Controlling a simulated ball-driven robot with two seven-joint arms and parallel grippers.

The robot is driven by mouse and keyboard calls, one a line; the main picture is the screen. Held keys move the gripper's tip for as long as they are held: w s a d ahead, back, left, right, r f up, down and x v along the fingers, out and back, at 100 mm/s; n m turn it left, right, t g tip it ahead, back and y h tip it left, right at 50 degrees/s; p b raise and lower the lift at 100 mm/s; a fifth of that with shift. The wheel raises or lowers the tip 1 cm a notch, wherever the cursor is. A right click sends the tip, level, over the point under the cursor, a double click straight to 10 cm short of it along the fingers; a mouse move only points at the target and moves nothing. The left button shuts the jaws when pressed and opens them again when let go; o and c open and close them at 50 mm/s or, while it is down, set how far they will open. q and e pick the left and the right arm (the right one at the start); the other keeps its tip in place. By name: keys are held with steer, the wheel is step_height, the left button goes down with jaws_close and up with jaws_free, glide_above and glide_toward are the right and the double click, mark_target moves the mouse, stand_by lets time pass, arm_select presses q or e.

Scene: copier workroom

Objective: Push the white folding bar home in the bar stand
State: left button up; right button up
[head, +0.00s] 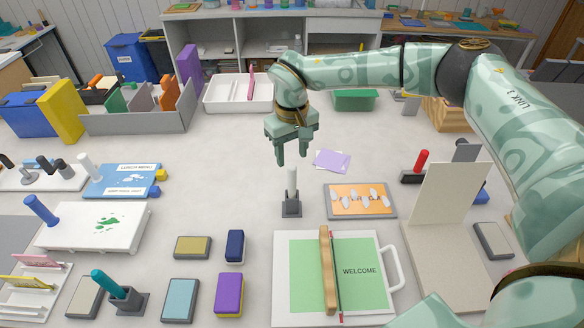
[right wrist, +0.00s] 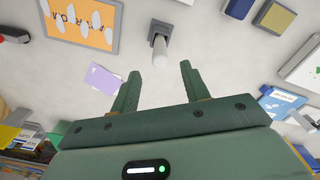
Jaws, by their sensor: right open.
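The white folding bar (head: 292,181) stands upright in the dark grey bar stand (head: 291,208) near the middle of the table. How deep it sits in the stand is not clear. My right gripper (head: 292,157) is open, pointing down just above the bar's top, with nothing visible between its fingers. In the right wrist view, the bar's rounded white end (right wrist: 160,55) shows close to the gap between the fingertips (right wrist: 160,70), and the stand (right wrist: 171,36) lies beyond it. I see no contact between gripper and bar. My left gripper is not in view.
A lilac paper (head: 332,161) and an orange picture board (head: 361,200) lie right of the stand. A green WELCOME board (head: 300,260) lies in front. A teal-handled bar stands in another stand (head: 128,300) at front left. Bare table surrounds the stand's left side.

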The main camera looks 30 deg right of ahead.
step_height(320, 180, up, 8)
stand_by(0.5)
